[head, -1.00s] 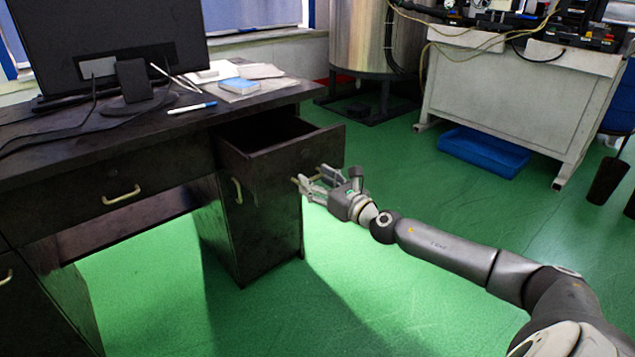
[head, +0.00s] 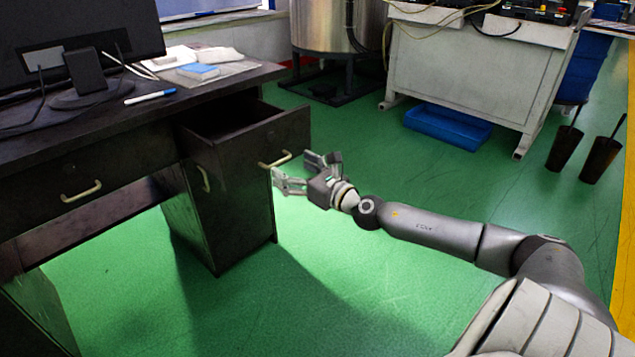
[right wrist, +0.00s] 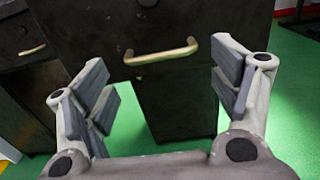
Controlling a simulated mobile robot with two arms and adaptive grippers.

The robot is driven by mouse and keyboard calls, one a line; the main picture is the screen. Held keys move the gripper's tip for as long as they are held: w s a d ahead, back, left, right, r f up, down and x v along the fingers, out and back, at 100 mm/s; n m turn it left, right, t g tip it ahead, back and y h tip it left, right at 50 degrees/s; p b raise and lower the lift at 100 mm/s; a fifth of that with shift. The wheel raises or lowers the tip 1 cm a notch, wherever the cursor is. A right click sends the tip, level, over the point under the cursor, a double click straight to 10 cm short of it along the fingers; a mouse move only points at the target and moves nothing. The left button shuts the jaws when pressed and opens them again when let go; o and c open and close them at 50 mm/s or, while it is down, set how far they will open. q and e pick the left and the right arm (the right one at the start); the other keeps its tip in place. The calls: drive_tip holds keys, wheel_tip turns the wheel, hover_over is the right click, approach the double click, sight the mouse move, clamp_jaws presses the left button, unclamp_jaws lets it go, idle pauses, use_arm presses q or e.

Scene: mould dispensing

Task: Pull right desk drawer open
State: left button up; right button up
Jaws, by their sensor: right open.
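The right desk drawer (head: 240,128) is pulled out from the dark desk, and its inside shows from above. Its brass handle (head: 274,160) is on the drawer front. My right gripper (head: 291,170) is open and empty, just in front of this handle, with fingers spread apart. In the right wrist view the handle (right wrist: 161,54) lies level, ahead of and between the open fingers (right wrist: 160,85), touching neither. The drawer front (right wrist: 190,22) also shows there. My left gripper is out of view.
The desk top (head: 105,120) carries a monitor (head: 80,40), a pen (head: 150,96) and papers. A cabinet door with its own handle (head: 203,178) is below the drawer. A blue bin (head: 448,127) lies under a white bench (head: 470,75). Green floor around my arm is clear.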

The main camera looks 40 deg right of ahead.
drive_tip(key=s, duration=0.8)
drive_tip(key=shift+d, duration=0.25)
idle(0.4)
